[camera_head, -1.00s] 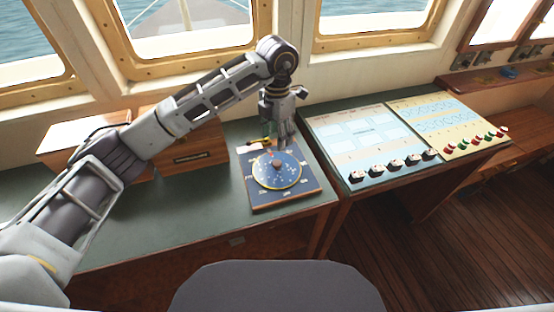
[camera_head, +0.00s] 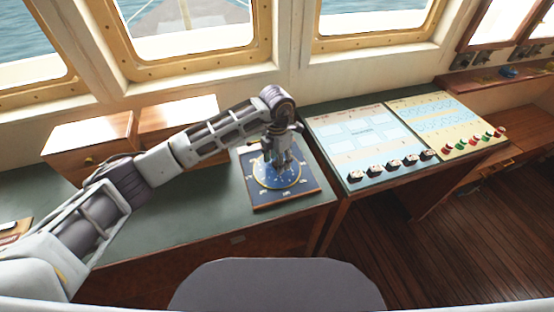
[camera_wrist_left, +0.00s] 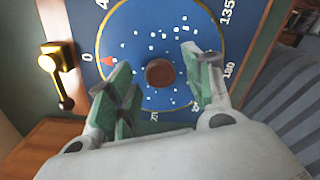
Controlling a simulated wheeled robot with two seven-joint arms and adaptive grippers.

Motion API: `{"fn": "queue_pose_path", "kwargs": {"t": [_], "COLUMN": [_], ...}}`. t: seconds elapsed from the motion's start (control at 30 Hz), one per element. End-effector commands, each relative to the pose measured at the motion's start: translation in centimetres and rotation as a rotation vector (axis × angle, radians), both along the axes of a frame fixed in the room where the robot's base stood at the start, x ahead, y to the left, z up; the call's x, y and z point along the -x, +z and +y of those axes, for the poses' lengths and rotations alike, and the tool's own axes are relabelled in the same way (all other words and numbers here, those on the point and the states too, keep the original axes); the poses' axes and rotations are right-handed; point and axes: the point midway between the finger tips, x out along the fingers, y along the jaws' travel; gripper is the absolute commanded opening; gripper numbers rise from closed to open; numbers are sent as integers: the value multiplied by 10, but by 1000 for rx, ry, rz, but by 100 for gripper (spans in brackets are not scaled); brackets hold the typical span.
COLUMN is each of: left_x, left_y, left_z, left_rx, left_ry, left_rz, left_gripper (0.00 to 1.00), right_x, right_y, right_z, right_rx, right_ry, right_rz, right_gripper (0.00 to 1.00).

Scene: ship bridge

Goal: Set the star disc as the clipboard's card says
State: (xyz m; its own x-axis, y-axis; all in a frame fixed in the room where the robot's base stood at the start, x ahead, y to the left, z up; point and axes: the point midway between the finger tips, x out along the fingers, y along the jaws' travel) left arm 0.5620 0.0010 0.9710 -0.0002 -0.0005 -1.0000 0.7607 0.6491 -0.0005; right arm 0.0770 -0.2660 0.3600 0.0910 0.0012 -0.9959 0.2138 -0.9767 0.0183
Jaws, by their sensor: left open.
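The star disc (camera_head: 272,182) is a round blue plate with white dots and a gold rim, set in a square dark board with numbers. It also shows in the left wrist view (camera_wrist_left: 147,30). Its brown centre knob (camera_wrist_left: 159,72) lies between the fingers of my left gripper (camera_wrist_left: 156,62), which is open. The fingers look apart from the knob. A red pointer mark (camera_wrist_left: 107,61) is beside the 0. In the head view, my left gripper (camera_head: 278,168) covers the knob. A brown board with white paper (camera_head: 12,232), perhaps the clipboard, is cut off at the left edge; its writing cannot be read.
A brass lever (camera_wrist_left: 60,75) stands at the board's edge beside the 0. Wooden boxes (camera_head: 88,142) stand at the back left of the green desk (camera_head: 200,215). A control panel with black knobs (camera_head: 365,142) is to the right.

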Motion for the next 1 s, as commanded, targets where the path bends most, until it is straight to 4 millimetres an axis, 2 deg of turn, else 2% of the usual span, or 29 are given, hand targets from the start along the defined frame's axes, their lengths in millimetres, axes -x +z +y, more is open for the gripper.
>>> {"fn": "queue_pose_path", "kwargs": {"t": [0.37, 0.77, 1.0], "left_x": [0, 0, 0], "left_y": [-3, -3, -3], "left_z": [0, 0, 0], "left_rx": [0, 0, -1], "left_ry": [0, 0, 0], "left_rz": [0, 0, -1], "left_gripper": [51, 0, 0], "right_x": [0, 0, 0], "right_y": [0, 0, 0], "right_z": [5, 5, 3], "right_rx": [-5, -5, -3], "right_ry": [-2, -2, -1], "right_rz": [0, 0, 0], "right_gripper": [0, 0, 0]}}
